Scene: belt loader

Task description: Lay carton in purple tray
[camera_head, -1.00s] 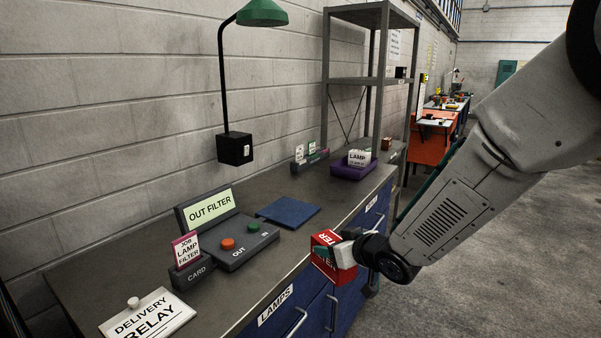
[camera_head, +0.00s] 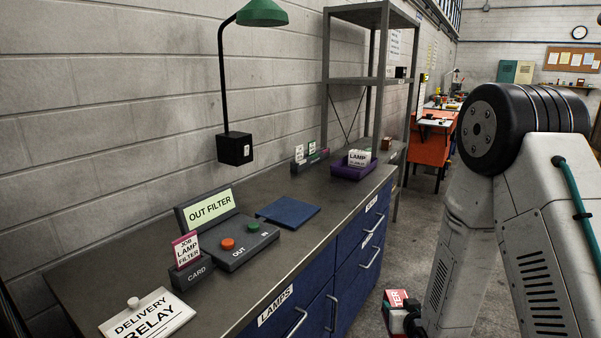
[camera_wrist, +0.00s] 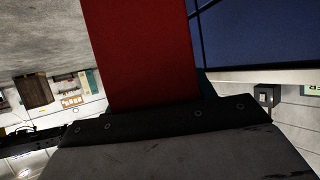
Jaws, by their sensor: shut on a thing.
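A red carton (camera_head: 399,298) with white lettering is at the lower right of the head view, low beside the blue cabinet front. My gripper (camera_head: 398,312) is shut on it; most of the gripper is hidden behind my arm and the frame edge. In the wrist view the carton (camera_wrist: 142,50) fills the upper middle, against the gripper's dark edge. The purple tray (camera_head: 346,172) stands on the far part of the counter, by the shelf. A white card reading LAMP (camera_head: 359,158) stands at it. The tray is well apart from my gripper.
The grey counter (camera_head: 222,286) holds a control box with an OUT FILTER screen (camera_head: 209,207), a JOB LAMP FILTER card (camera_head: 187,249), a blue mat (camera_head: 288,212) and a DELIVERY RELAY sign (camera_head: 148,316). Drawer handles (camera_head: 371,258) stick out in front. A metal shelf (camera_head: 372,80) rises behind the tray.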

